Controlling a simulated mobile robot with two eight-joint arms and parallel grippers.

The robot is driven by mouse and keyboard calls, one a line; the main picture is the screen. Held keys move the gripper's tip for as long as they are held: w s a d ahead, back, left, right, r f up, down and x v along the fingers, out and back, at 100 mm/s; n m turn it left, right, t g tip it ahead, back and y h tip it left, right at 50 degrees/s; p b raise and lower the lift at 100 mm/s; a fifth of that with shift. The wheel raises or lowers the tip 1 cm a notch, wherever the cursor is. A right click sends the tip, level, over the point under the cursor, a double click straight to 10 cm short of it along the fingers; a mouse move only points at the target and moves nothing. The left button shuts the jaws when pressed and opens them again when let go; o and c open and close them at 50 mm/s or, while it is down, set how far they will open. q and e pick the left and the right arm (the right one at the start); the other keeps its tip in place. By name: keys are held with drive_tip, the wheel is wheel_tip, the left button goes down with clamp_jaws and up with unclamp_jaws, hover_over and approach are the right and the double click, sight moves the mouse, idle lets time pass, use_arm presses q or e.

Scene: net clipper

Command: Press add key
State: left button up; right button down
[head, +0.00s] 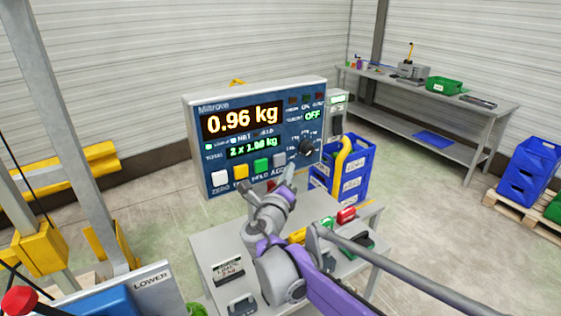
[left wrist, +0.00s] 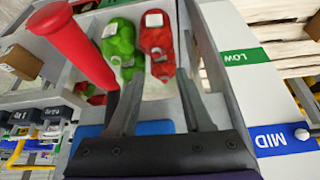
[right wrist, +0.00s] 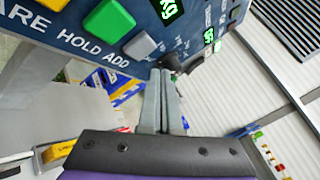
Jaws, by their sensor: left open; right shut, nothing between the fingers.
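The blue weighing panel (head: 262,134) stands upright and reads 0.96 kg, with a row of white, yellow, green and grey keys. The grey add key (head: 280,160) is at the right end of the row; it also shows in the right wrist view (right wrist: 140,45), above the word ADD. My right gripper (head: 289,174) is shut and empty, just below the key row. In the right wrist view its fingertips (right wrist: 161,74) are right of and below the key, near a black knob. I cannot tell any contact. My left gripper (left wrist: 158,78) is open, with nothing held between its fingers.
A red-knobbed lever (left wrist: 75,45) stands beside the left fingers, near red and green bundles (left wrist: 157,45). A grey table (head: 212,245) stands before the panel. Blue crates (head: 355,170) are behind it, and a workbench (head: 430,100) stands by the back wall.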

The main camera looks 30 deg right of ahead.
drive_tip(key=shift+s+d, duration=0.15)
drive_tip(key=shift+s, duration=1.55)
drive_tip(key=s+f+m+g+y, duration=0.4)
drive_tip(key=s+f+m+g, duration=0.2)
drive_tip(key=s+f+m, duration=1.05)
drive_tip(key=s+a+f+m+g+y, duration=0.1)
drive_tip(key=s+a+f+m+y, duration=0.3)
drive_tip(key=a+m, duration=0.3)
drive_tip(key=s+a+f+m+g+y, duration=0.1)
drive_tip(key=s+a+f+m+y, duration=0.3)
drive_tip(key=m, duration=1)
drive_tip(key=s+a+f, duration=0.1)
drive_tip(key=a, duration=0.2)
drive_tip(key=shift+s+f+g, duration=0.3)
drive_tip(key=shift+s+g, duration=0.05)
drive_tip(key=shift+g, duration=0.05)
